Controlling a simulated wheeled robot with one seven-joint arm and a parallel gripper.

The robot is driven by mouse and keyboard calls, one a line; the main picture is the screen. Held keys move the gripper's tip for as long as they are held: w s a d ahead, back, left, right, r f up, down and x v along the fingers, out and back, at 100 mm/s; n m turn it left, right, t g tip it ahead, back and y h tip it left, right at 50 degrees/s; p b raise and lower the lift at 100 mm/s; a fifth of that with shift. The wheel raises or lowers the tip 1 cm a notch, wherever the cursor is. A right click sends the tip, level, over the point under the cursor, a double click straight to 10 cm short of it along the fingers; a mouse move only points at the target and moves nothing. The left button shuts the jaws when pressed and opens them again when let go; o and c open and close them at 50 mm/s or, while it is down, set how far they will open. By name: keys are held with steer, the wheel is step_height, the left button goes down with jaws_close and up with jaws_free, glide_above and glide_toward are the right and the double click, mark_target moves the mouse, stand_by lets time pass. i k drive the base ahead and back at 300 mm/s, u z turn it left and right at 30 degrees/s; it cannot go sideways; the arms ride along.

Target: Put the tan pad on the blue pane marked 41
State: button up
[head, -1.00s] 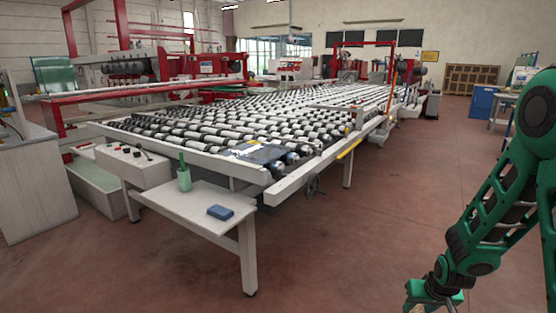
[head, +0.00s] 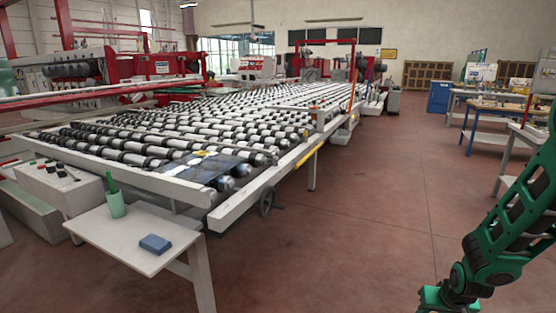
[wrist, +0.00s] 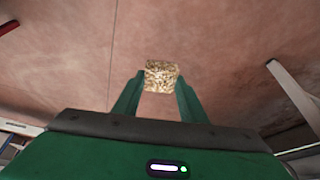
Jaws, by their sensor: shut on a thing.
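The tan pad (wrist: 161,76) shows in the wrist view as a small speckled block between my gripper's fingertips (wrist: 159,92). My gripper is shut on it and holds it over the red-brown floor. In the head view my gripper is at the lower right edge, mostly cut off, and the pad is not visible there. A dark blue pane (head: 212,170) lies flat on the near end of the roller conveyor, left of centre in the head view. A small white patch shows at its edge; no number is readable. My gripper is well to the right of it.
The roller conveyor (head: 190,120) has a pale front rail (head: 250,190) and a handwheel (head: 267,203). A white side table (head: 120,243) before it holds a blue block (head: 155,244) and a green cup (head: 116,205). Floor right of the conveyor is open; workbenches (head: 500,108) stand at far right.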

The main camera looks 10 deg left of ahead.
mark_target(198, 165)
steer(key=u, duration=0.1)
steer(key=i, duration=1)
steer(key=u, duration=0.6)
steer(key=i, duration=0.35)
steer(key=u, duration=0.25)
